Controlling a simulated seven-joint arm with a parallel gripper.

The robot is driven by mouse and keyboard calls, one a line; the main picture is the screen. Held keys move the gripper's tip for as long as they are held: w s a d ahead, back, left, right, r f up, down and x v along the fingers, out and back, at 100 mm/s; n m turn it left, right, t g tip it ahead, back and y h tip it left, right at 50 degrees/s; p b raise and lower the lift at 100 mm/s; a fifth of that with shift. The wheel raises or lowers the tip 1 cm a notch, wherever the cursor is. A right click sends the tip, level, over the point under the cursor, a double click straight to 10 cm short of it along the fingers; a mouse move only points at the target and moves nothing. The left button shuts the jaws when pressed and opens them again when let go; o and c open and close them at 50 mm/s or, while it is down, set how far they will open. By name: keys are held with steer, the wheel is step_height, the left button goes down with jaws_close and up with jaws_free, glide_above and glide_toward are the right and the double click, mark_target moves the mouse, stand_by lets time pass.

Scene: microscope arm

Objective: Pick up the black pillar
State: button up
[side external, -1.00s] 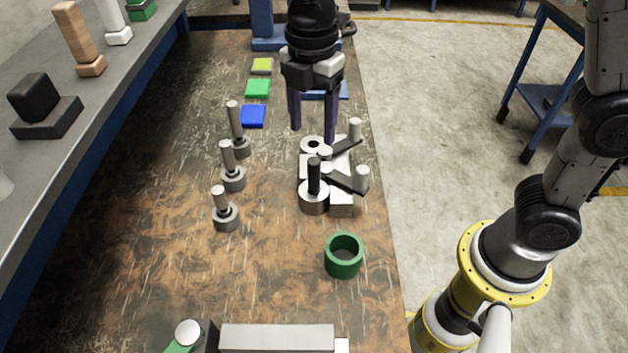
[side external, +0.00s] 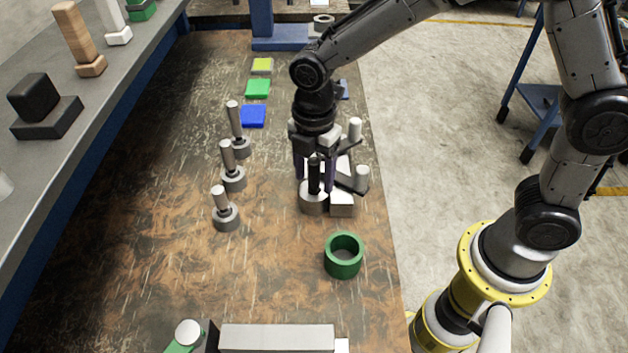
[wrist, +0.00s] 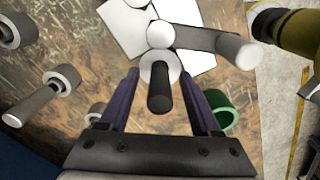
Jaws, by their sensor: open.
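The black pillar (side external: 314,174) stands upright in a round grey metal base (side external: 313,202) at the front left of a metal fixture (side external: 342,209). In the wrist view the pillar (wrist: 160,98) shows between my fingers, with its base (wrist: 172,66) beyond it. My gripper (side external: 315,183) is open, pointing down, with one purple finger on each side of the pillar. In the wrist view a gap shows between the pillar and each finger of my gripper (wrist: 160,77). The rear of the fixture is hidden behind my gripper.
Several grey posts in round bases (side external: 233,178) stand to the left. A green ring cup (side external: 343,262) stands in front. Two light pegs with dark arms (side external: 361,179) rise close on the right. Blue, green and yellow blocks (side external: 253,116) lie behind left.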

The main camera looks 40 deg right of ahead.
steer(key=shift+f, duration=0.15)
jaws_close()
steer(key=shift+w, duration=0.1)
stand_by(1.3)
